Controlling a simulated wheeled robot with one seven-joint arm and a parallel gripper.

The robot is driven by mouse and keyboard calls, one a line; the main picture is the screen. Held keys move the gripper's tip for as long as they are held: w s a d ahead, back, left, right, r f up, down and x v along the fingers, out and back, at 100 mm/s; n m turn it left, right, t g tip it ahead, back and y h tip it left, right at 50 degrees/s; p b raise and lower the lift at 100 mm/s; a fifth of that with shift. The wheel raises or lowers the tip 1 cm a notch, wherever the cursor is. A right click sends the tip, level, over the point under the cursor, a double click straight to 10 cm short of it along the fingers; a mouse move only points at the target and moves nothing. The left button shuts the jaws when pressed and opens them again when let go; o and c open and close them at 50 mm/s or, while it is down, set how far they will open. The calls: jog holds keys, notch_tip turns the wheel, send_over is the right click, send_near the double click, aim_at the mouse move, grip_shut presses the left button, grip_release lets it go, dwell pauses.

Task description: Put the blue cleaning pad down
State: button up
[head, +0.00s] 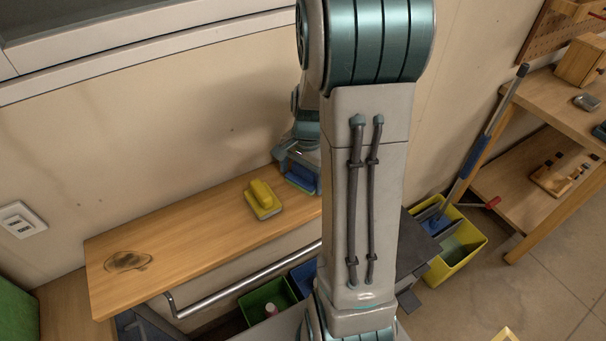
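The blue cleaning pad (301,177) is at the right part of the wooden shelf (180,234), partly hidden by my arm. My gripper (288,158) is right at the pad's upper side, small and half covered by my arm. I cannot tell whether its fingers are closed on the pad or apart around it. The pad looks level and at or very near the shelf top; I cannot tell whether it touches.
A yellow cleaning pad (263,200) lies on the shelf to the left. A metal rail (250,279) and a green bin (268,302) are below. A yellow mop bucket (456,254) with a mop (485,140) stands right.

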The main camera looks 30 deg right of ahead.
jog(key=shift+s+f, duration=0.3)
jog(key=shift+s, duration=0.1)
jog(key=shift+w+d+r, duration=0.1)
jog(key=shift+d+r, duration=0.05)
jog(key=shift+r, duration=0.3)
jog(key=r, duration=0.8)
jog(key=d+r, duration=0.1)
jog(key=r, duration=0.2)
jog(key=shift+r, duration=0.4)
jog(key=s+a+r+n+t+h, duration=0.1)
jog(key=s+a+r+n+t, duration=0.1)
jog(key=s+a+n, duration=1)
jog(key=shift+a+r+n+t, duration=0.2)
jog(key=shift+a+n+t, duration=0.1)
jog(key=shift+n+t, duration=0.3)
jog(key=shift+c, duration=0.3)
